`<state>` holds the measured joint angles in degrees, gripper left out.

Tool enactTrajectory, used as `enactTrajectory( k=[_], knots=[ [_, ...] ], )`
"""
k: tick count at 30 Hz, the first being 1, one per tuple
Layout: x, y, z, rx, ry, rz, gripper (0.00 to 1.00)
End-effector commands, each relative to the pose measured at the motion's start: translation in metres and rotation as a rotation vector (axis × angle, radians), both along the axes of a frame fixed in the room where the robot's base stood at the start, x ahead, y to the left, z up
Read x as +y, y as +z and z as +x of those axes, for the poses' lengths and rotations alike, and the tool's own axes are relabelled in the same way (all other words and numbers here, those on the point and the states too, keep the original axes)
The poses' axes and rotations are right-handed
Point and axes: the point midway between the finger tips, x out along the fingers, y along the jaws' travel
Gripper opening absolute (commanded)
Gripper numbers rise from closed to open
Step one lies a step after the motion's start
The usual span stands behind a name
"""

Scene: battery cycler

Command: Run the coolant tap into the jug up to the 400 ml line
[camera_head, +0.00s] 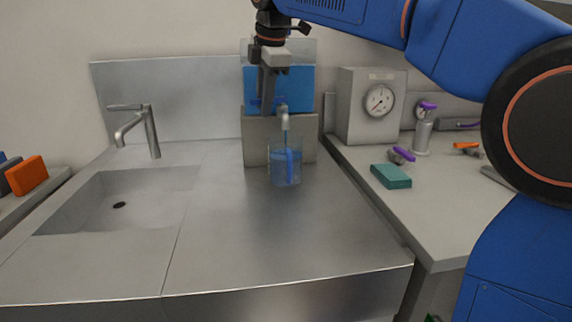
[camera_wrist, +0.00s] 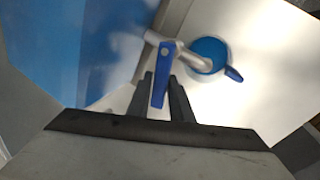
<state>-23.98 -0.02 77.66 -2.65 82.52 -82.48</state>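The clear jug (camera_head: 286,170) stands upright on the steel counter under the spout of the coolant tap (camera_head: 284,118). A blue stream runs from the spout into it, and blue liquid fills much of it. Its graduation lines are too small to read. In the wrist view the jug (camera_wrist: 209,50) shows from above as a blue round, partly behind the grey spout. The tap's blue lever (camera_wrist: 161,72) lies between the fingers of my gripper (camera_wrist: 161,82), which look closed against its sides. In the head view my gripper (camera_head: 268,98) is just left of the tap.
The blue coolant tank (camera_head: 300,88) sits on a grey block behind the tap. A sink with a faucet (camera_head: 150,130) is at left. A dial gauge box (camera_head: 362,120) and a teal block (camera_head: 391,176) are on the right counter. The front counter is clear.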

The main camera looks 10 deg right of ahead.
Motion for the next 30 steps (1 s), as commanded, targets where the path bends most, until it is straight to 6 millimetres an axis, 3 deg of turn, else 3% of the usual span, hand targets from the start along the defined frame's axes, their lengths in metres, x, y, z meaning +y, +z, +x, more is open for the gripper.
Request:
enactTrajectory(
  k=[9, 26, 27, 30],
  knots=[
    [0.004, 0.000, 0.012, 0.000, -0.244, 0.000, 0.18],
    [0.003, 0.000, 0.016, 0.000, -0.245, 0.000, 0.18],
    [0.003, 0.000, 0.016, 0.000, -0.245, 0.000, 0.27],
    [0.003, 0.000, 0.016, 0.000, -0.245, 0.000, 0.27]
  ],
)
